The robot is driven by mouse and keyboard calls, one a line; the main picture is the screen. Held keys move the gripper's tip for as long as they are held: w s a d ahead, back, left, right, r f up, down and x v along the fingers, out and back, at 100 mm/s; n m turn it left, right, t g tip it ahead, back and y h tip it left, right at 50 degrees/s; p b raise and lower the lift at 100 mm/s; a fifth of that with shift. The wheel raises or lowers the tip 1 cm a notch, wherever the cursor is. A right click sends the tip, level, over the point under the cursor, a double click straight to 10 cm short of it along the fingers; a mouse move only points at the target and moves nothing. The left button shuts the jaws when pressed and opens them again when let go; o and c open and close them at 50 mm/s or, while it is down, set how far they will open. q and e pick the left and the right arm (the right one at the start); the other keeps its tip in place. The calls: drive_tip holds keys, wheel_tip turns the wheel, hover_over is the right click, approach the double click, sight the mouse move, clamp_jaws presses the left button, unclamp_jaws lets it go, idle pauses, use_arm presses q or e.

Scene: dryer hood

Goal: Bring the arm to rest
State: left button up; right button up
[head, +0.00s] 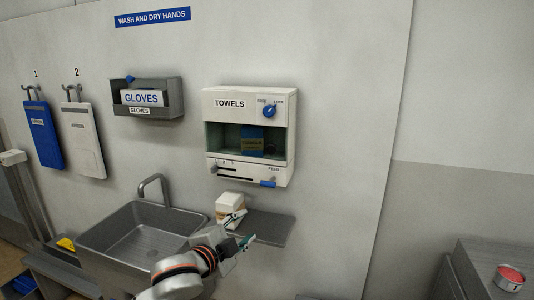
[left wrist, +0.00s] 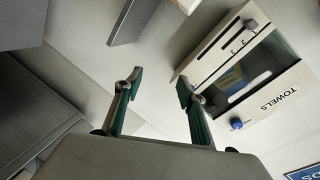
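My left gripper (head: 240,229) is in front of the grey wall shelf, low and below the towel dispenser. In the left wrist view the left gripper (left wrist: 159,82) has its two green-padded fingers wide apart with nothing between them. The white towel dispenser (head: 215,95) hangs on the wall with a blue knob at its upper right and a blue feed tab at its bottom right. The dispenser also shows at the right of the left wrist view (left wrist: 285,82), apart from the fingers. My right gripper is in neither view.
A small white box (head: 230,204) stands at the left of the wall shelf (head: 272,228), close behind my gripper. A steel sink (head: 120,225) is to the left. A glove holder (head: 165,107) hangs above. A cabinet with a red-topped round item (head: 510,276) is at far right.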

use_arm(q)
drive_tip(key=s+a+f+n+g, duration=0.1)
drive_tip(key=s+a+f+n, duration=0.15)
drive_tip(key=f, duration=0.45)
drive_tip(key=s+a+f+n, duration=0.1)
drive_tip(key=s+f+n, duration=0.15)
drive_tip(key=f, duration=0.45)
drive_tip(key=s+a+f+n+g+y, duration=0.1)
drive_tip(key=s+a+f+n, duration=0.3)
drive_tip(key=s+f, duration=0.8)
drive_tip(key=s+a+f+n+g+y, duration=0.1)
drive_tip(key=s+a+f+n+y, duration=0.2)
drive_tip(key=s+a+f, duration=0.5)
drive_tip(key=s+f+n, duration=0.1)
drive_tip(key=s+f, duration=0.4)
drive_tip(key=s, duration=0.3)
drive_tip(key=shift+s+a+g, duration=0.15)
drive_tip(key=shift+a+g, duration=0.1)
drive_tip(key=shift+g, duration=0.15)
